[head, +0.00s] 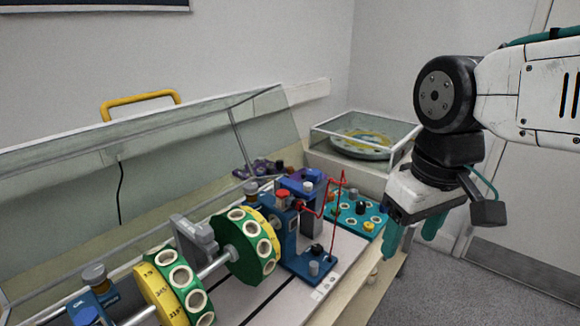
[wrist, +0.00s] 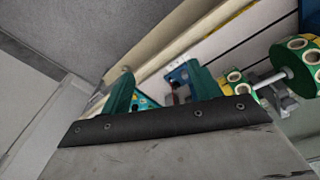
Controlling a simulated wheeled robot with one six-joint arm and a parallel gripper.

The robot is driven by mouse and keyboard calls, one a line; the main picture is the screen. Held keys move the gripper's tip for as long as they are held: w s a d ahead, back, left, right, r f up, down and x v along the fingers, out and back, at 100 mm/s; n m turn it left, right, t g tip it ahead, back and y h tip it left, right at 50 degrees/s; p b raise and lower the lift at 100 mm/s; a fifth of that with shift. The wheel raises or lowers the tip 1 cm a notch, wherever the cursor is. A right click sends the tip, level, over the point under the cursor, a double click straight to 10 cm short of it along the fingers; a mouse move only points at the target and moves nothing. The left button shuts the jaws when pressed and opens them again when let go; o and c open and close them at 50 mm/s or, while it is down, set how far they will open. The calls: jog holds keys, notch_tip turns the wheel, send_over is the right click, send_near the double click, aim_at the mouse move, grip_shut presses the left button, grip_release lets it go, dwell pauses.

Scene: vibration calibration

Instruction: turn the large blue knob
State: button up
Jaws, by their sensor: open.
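My gripper (head: 408,247) hangs at the right in the head view, its two teal fingers spread and empty, pointing down. It is right of the teal panel (head: 336,207), apart from it. This panel carries several small knobs, among them a black one (head: 361,208) and a yellow one (head: 368,226). A blue bearing block (head: 289,232) stands left of the panel. I cannot tell any knob as the large blue one. In the wrist view the open fingers (wrist: 162,80) frame part of the panel and a blue block (wrist: 181,74); the fingers and gripper body hide some of both.
A shaft with green and yellow discs (head: 247,250) runs along the bench. A raised clear cover (head: 180,140) with a yellow handle (head: 140,99) stands behind. A clear box (head: 362,130) holds a disc at the back right. Floor (head: 430,285) is free right of the bench.

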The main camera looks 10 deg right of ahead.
jog(key=w+a+r+n, duration=0.15)
jog(key=w+n, duration=0.25)
jog(key=w, duration=0.4)
jog(key=w+d+r+n, duration=0.1)
jog(key=w+r+n, duration=0.2)
jog(key=w, duration=0.6)
jog(key=n+g, duration=0.1)
jog(key=n, duration=0.6)
send_over(314, 172)
jog(key=f, duration=0.3)
jog(key=shift+s+f, duration=0.15)
jog(key=shift+s, duration=0.05)
jog(key=shift+w+f+n, duration=0.2)
jog(key=shift+w+n, duration=0.05)
jog(key=shift+n, duration=0.05)
notch_tip(314, 172, down, 8)
jog(key=shift+r, duration=0.2)
jog(key=c, duration=1)
